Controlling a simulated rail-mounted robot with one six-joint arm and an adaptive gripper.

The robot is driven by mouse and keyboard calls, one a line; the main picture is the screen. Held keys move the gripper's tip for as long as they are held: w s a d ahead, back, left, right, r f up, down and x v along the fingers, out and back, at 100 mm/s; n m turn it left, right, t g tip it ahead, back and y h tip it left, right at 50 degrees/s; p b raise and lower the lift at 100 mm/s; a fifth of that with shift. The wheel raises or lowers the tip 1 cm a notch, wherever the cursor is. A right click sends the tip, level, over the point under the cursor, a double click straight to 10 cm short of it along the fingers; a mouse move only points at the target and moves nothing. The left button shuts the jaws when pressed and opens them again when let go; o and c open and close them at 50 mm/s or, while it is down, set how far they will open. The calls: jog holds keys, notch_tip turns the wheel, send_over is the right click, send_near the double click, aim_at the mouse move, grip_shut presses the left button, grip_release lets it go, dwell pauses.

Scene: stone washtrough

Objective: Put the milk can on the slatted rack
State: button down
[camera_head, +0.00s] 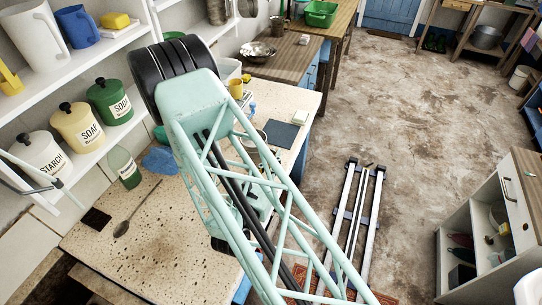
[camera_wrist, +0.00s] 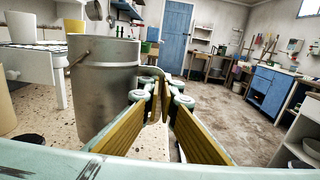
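A large grey metal can with a wire handle, which I take for the milk can (camera_wrist: 105,90), stands upright on the speckled stone top at the left of the wrist view. A white legged stand with bluish slats, probably the slatted rack (camera_wrist: 38,58), is behind the can at the left. In the head view my arm hides most of this area.
The speckled stone top (camera_head: 150,245) holds a spoon (camera_head: 135,210), a green bottle (camera_head: 124,168) and a dark blue square (camera_head: 281,135). Shelves with labelled canisters (camera_head: 78,127) line the left wall. Open floor lies to the right, with a white cabinet (camera_head: 490,220) beyond.

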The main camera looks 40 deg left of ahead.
jog(key=shift+w+a, duration=0.45)
jog(key=shift+a, duration=0.3)
jog(key=shift+w+a+f, duration=0.1)
jog(key=shift+w+a, duration=0.15)
jog(key=shift+a, duration=0.1)
jog(key=shift+w+a+f, duration=0.1)
jog(key=shift+a+f, duration=0.1)
jog(key=shift+f, duration=0.6)
jog(key=shift+w+a+f, duration=0.1)
jog(key=shift+a+f, duration=0.05)
jog(key=shift+f, duration=0.6)
jog(key=shift+f+b, duration=0.25)
jog(key=shift+b, duration=0.05)
jog(key=c, duration=2.9)
grip_release()
jog(key=shift+s+p, duration=0.1)
jog(key=shift+p, duration=0.25)
